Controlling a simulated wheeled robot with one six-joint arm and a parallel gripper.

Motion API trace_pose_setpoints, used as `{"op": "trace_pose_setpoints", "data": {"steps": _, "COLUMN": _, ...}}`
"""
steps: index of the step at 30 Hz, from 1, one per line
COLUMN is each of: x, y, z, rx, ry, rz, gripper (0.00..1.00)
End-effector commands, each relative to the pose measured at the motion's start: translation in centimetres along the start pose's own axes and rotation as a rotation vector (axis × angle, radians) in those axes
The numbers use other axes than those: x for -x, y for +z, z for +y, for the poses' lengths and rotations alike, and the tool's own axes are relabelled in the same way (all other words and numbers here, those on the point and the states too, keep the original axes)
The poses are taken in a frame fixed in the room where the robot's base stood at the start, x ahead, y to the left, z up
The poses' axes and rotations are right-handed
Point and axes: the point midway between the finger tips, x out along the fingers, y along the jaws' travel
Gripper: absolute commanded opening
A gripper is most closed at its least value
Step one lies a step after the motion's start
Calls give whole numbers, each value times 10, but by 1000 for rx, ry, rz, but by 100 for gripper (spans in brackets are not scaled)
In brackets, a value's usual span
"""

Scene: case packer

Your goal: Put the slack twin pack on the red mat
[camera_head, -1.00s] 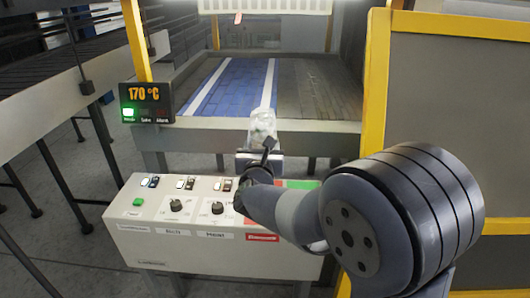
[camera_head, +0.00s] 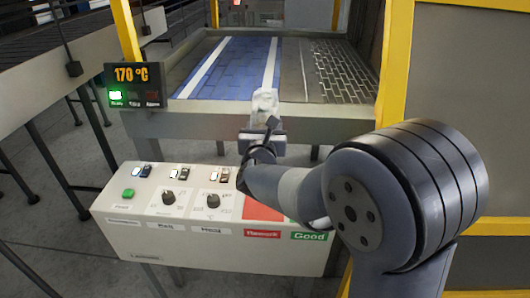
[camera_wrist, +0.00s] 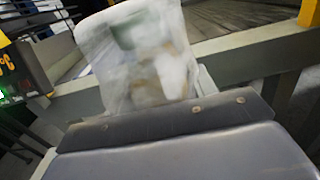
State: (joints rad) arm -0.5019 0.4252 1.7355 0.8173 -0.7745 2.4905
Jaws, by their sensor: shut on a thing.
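My gripper (camera_head: 263,132) is shut on a clear, wrinkled plastic pack (camera_head: 265,103), held upright above and behind the control console. The pack also shows in the wrist view (camera_wrist: 140,55), blurred, with whitish and brownish contents seen through the film. Its lower end is hidden by the gripper. The red mat (camera_head: 262,209) lies on the right part of the console top, below my gripper and partly hidden by my arm. A red "Rework" label (camera_head: 262,234) is on the console front below it. The pack is apart from the mat.
The console (camera_head: 150,225) carries switches, knobs and a green button. Behind stands a conveyor with a blue belt (camera_head: 232,68). A yellow-framed panel (camera_head: 460,100) stands at the right.

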Motion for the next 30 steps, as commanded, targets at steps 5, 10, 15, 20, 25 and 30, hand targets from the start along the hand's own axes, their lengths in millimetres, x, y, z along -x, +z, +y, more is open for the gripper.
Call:
{"op": "trace_pose_setpoints", "data": {"steps": 5, "x": 0, "y": -26, "z": 0, "rx": -1, "ry": -1, "rz": -4, "gripper": 12}}
{"op": "trace_pose_setpoints", "data": {"steps": 10, "x": 0, "y": -51, "z": 0, "rx": -1, "ry": -1, "rz": -4, "gripper": 12}}
{"op": "trace_pose_setpoints", "data": {"steps": 15, "x": 0, "y": -67, "z": 0, "rx": -1, "ry": -1, "rz": -5, "gripper": 12}}
{"op": "trace_pose_setpoints", "data": {"steps": 20, "x": 0, "y": -72, "z": 0, "rx": -1, "ry": -1, "rz": -4, "gripper": 12}}
{"op": "trace_pose_setpoints", "data": {"steps": 25, "x": 0, "y": -84, "z": 0, "rx": 0, "ry": -2, "rz": -2, "gripper": 12}}
{"op": "trace_pose_setpoints", "data": {"steps": 30, "x": 0, "y": -103, "z": 0, "rx": 0, "ry": -1, "rz": -2, "gripper": 12}}
